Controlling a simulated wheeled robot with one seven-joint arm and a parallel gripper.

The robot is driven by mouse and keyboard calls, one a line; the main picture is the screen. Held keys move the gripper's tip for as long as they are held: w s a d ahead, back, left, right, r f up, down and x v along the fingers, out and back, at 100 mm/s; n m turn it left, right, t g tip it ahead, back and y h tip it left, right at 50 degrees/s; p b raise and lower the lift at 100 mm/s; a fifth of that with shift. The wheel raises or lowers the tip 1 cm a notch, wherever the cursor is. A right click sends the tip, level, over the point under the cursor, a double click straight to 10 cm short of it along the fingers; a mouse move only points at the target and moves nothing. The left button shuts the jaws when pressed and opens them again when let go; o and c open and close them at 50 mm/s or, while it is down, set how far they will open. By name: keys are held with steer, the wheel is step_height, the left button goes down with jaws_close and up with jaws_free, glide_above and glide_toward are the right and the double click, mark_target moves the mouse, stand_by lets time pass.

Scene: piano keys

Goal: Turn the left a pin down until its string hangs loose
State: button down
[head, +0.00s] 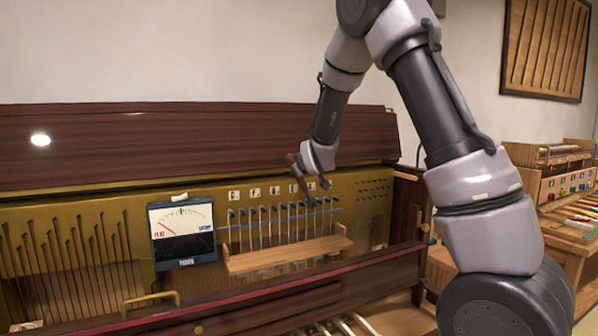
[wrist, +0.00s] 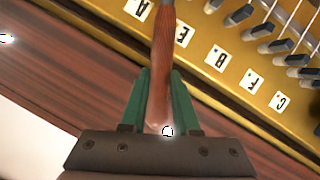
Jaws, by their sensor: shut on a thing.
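My gripper (wrist: 160,80) is shut on the wooden handle of a tuning lever (wrist: 170,30); its green fingers clasp both sides. In the head view my gripper (head: 304,166) holds the lever (head: 300,182) at the right end of the pin row, its lower end near the pins under the A label (head: 311,186). The A label also shows upside down in the wrist view (wrist: 138,8), beside the handle. The lever's working end is out of the wrist view, and I cannot tell whether it sits on the left A pin. The strings (head: 290,228) run down below the pins.
A meter (head: 182,232) stands left of the pins, its needle leaning to the left. A wooden ledge (head: 285,256) crosses in front of the strings. The dark lid (head: 180,150) rises behind the gold plate. A bench with coloured parts (head: 568,185) stands at the right.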

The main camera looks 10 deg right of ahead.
steer(key=shift+a, duration=0.15)
steer(key=shift+s+a+f+n, duration=0.15)
steer(key=shift+a+f+n, duration=0.1)
steer(key=shift+a+n, duration=0.15)
steer(key=shift+a+f, duration=0.1)
stand_by(0.6)
steer(key=shift+s+a+f+h, duration=0.1)
steer(key=shift+h, duration=0.2)
steer(key=shift+c, duration=2)
jaws_free()
steer(key=s+d, duration=0.3)
steer(key=s, duration=0.5)
steer(key=shift+s, duration=0.25)
